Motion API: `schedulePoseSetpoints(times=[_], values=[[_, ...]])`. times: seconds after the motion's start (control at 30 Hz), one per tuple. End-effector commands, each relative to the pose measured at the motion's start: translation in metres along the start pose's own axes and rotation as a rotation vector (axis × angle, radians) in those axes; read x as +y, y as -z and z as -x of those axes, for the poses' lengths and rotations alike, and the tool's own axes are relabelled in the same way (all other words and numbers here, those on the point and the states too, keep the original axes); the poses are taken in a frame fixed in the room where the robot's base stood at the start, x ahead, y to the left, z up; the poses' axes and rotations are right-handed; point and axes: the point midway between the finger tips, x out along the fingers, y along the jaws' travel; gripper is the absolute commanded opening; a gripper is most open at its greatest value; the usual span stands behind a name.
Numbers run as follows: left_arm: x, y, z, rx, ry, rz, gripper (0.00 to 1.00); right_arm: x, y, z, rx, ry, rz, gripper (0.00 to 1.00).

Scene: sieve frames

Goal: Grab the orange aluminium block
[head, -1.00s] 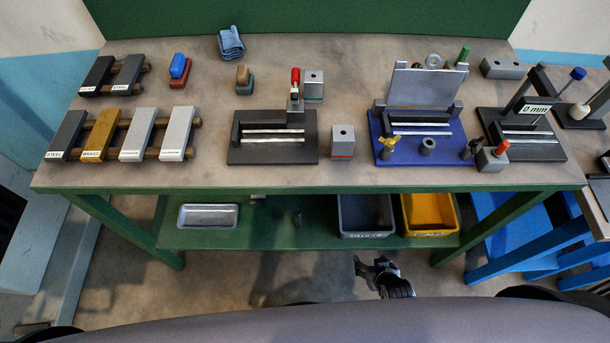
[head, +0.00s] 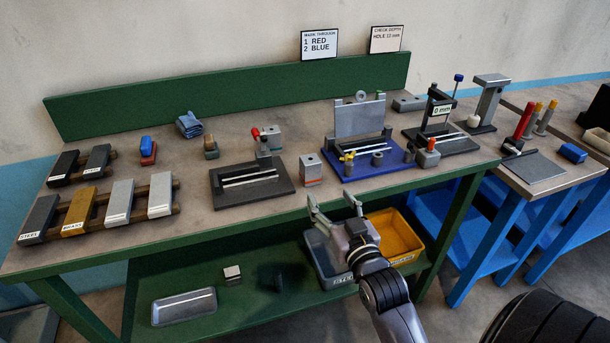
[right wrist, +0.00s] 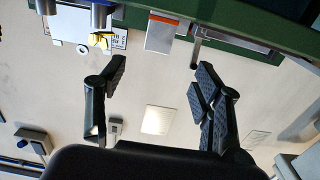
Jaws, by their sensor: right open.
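A grey metal block with an orange band low on its sides (head: 310,168) stands upright near the front edge of the workbench, between the black fixture and the blue fixture. It also shows upside down at the top of the right wrist view (right wrist: 161,34), beyond the gap between the fingers. My right gripper (head: 331,204) is open and empty, in front of the bench edge, just below and right of the block in the head view. Its open fingers (right wrist: 160,80) also show in the right wrist view, apart from the block. My left gripper is not in view.
A black fixture (head: 230,192) stands left of the block and a blue fixture (head: 393,166) stands right. A similar block with a teal band (head: 273,139) stands behind. The green bench edge (head: 250,222) and lower shelf bins (head: 400,236) are near my gripper.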

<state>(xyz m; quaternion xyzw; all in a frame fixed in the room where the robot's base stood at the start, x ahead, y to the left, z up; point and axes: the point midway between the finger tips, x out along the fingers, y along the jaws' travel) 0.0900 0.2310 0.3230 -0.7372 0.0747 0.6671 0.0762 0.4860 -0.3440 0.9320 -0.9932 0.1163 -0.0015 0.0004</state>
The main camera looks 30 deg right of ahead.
Motion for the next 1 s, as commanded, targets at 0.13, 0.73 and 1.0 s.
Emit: schedulePoseSetpoints(times=[0.13, 0.73, 1.0], values=[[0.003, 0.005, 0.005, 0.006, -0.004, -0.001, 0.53, 0.000, 0.002, -0.035, 0.002, 0.000, 0.001, 0.61], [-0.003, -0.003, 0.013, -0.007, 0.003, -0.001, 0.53, 0.002, -0.003, -0.113, -0.001, 0.000, 0.002, 0.61], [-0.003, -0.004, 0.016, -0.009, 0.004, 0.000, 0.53, 0.002, -0.006, -0.143, -0.002, 0.000, 0.001, 0.61]])
